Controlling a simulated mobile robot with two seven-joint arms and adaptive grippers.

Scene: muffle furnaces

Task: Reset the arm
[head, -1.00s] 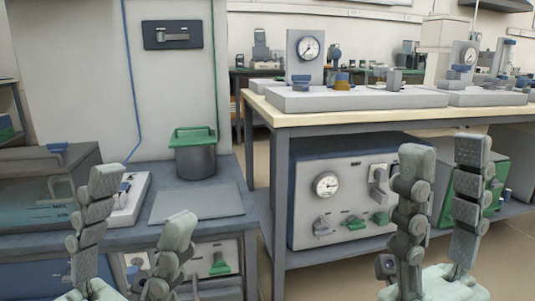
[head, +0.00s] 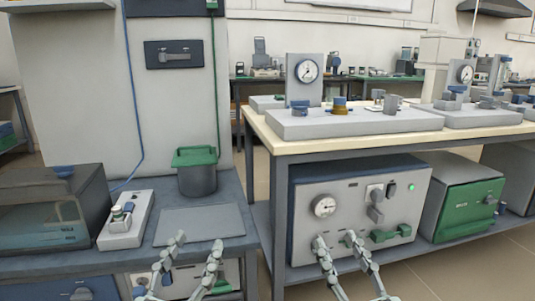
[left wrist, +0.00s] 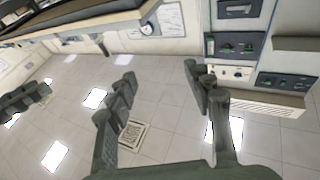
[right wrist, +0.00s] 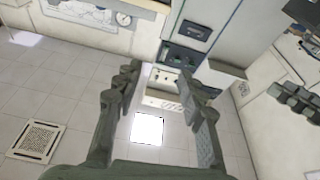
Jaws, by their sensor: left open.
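My left gripper (head: 196,255) is low in the head view, in front of the left bench, with its two fingers apart and nothing between them. In the left wrist view my left gripper (left wrist: 158,85) is open over bare tiled floor and far walls. My right gripper (head: 341,250) is low in the head view, in front of the furnace panel under the right table. Its fingers are spread and empty; the right wrist view also shows my right gripper (right wrist: 160,85) open, with nothing between the fingers.
A left bench holds a green-lidded pot (head: 197,180), a grey plate (head: 190,224), a small white device (head: 126,220) and a glass-fronted box (head: 50,215). A right table (head: 350,142) carries gauge equipment. Below it stand a grey furnace unit (head: 345,235) and a green-fronted unit (head: 470,207).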

